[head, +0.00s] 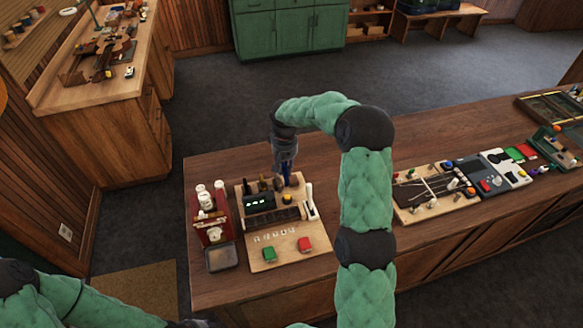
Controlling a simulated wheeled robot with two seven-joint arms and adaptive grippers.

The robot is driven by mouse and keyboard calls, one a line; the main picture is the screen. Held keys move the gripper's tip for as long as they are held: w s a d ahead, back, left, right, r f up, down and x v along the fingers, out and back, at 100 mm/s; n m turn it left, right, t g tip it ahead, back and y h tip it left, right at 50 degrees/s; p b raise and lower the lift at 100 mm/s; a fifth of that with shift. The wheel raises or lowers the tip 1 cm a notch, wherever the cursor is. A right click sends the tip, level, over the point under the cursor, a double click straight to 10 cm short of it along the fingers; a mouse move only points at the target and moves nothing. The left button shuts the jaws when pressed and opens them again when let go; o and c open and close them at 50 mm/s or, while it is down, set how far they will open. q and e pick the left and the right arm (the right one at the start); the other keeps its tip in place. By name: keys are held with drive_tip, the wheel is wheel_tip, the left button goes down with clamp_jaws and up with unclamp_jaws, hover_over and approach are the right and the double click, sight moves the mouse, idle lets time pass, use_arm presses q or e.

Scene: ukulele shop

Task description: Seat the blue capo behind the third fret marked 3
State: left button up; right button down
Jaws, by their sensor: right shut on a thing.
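My right gripper (286,165) points down at the back of a wooden station (287,254) on the bench. It is shut on a small blue thing (288,171), likely the blue capo; the fingers hide much of it. I cannot tell whether it touches the station below. The station carries a dark box with a lit green display (258,201), a dark ridged strip (273,218) and a row of small pale tags (273,236). The fret marked 3 cannot be made out at this size. My left arm shows only at the lower left; its gripper is out of view.
A red rack with white bottles (207,207) and a grey tray (220,257) stand left of the station.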

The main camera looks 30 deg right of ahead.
drive_tip(key=s+a+r, duration=0.3)
drive_tip(key=s+a, duration=0.1)
drive_tip(key=a, duration=0.2)
approach(272, 217)
drive_tip(key=shift+f+b, duration=1.55)
drive_tip(key=shift+f, duration=1)
idle(0.5)
drive_tip(key=shift+f+b, duration=0.6)
drive_tip(key=shift+b, duration=0.1)
drive_tip(key=c, duration=1.4)
unclamp_jaws()
drive_tip(key=shift+o, duration=0.2)
drive_tip(key=shift+r, duration=0.1)
